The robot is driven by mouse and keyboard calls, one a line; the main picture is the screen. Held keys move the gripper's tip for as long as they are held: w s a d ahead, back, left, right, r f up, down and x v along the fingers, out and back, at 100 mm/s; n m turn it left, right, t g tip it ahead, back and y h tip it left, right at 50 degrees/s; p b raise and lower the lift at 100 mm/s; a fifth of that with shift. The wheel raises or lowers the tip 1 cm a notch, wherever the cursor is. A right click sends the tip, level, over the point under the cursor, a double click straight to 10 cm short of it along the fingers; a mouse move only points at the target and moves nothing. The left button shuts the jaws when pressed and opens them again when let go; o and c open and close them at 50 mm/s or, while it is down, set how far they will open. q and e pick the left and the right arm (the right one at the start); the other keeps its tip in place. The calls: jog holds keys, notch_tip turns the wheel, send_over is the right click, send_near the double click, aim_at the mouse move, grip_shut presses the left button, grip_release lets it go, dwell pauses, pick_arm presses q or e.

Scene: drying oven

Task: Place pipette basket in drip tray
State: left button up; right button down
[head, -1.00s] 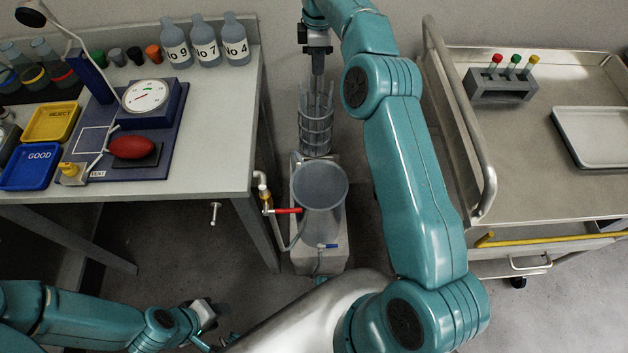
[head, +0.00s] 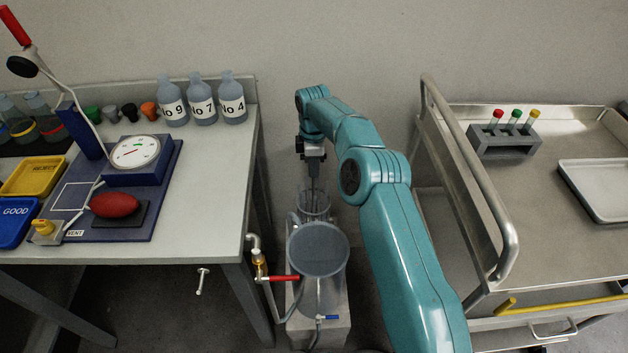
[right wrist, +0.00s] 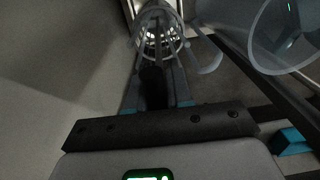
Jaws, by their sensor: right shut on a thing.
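The pipette basket (head: 315,203) is a grey wire cylinder hanging upright below my right gripper (head: 314,178), just behind the clear jar. My right gripper is shut on the basket's upright handle. The lower part of the basket is hidden behind the jar's rim. In the right wrist view the basket (right wrist: 160,38) shows from above, beside the jar; I cannot tell whether its base touches anything. A shallow pale tray (head: 606,210), apparently the drip tray, lies flat and empty on the trolley at the right. My left gripper is out of view.
The clear jar (head: 318,250) stands on a pale block with a red-handled tap (head: 284,278) beside it. The bench (head: 215,160) with bottles is at the left. The metal trolley (head: 540,230) has a raised rail (head: 470,180) on its near left side and a test-tube rack (head: 503,140).

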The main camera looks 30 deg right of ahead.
notch_tip(320, 180, down, 5)
jog(key=shift+s+r, duration=0.1)
jog(key=shift+r, duration=0.05)
jog(key=shift+f+b, duration=0.2)
jog(key=shift+b, duration=0.1)
jog(key=c, duration=1)
grip_release()
notch_tip(320, 180, up, 12)
jog(key=p, duration=0.3)
jog(key=shift+r, duration=0.2)
